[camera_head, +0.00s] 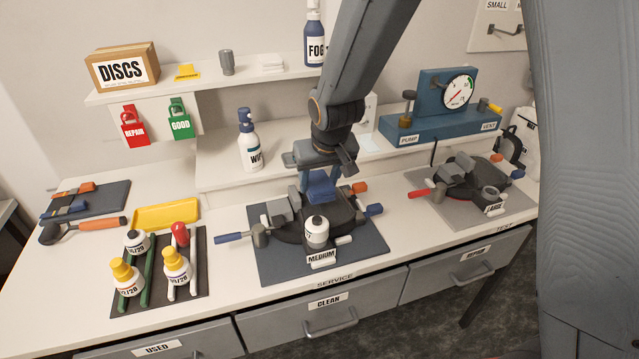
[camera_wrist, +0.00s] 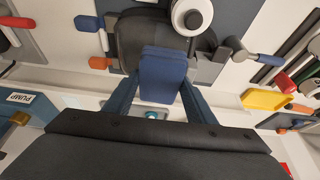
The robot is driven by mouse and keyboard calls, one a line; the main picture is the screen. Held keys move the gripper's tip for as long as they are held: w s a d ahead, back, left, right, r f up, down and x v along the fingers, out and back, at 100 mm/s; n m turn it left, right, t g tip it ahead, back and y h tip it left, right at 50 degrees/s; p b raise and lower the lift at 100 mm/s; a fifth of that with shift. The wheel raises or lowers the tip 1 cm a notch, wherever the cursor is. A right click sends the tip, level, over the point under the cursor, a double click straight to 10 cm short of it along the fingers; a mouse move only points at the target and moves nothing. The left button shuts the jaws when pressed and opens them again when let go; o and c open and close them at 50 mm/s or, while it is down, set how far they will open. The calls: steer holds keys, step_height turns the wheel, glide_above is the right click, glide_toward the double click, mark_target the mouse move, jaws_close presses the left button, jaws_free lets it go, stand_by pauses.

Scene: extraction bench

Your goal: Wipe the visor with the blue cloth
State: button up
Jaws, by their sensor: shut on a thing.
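My gripper (camera_head: 321,186) is shut on the blue cloth (camera_head: 321,187), a thick folded pad. In the wrist view the cloth (camera_wrist: 163,75) sits between my two blue fingers. A dark mask with what looks like the visor (camera_head: 345,212) lies on the MEDIUM mat (camera_head: 270,262), just below the cloth. In the wrist view the dark rounded surface (camera_wrist: 135,38) is partly hidden behind the cloth. I cannot tell whether the cloth touches it. A round white-and-black canister (camera_head: 316,230) is at the mask's front.
A spray bottle (camera_head: 249,142) stands behind on the low shelf. A second mask (camera_head: 465,180) lies on the LARGE mat to the right, before the blue pump gauge unit (camera_head: 440,115). Several bottles on a rack (camera_head: 205,285) and a yellow tray (camera_head: 166,214) are at left.

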steer(key=shift+r, duration=0.9)
steer(key=shift+r, duration=0.1)
steer(key=shift+r, duration=1.4)
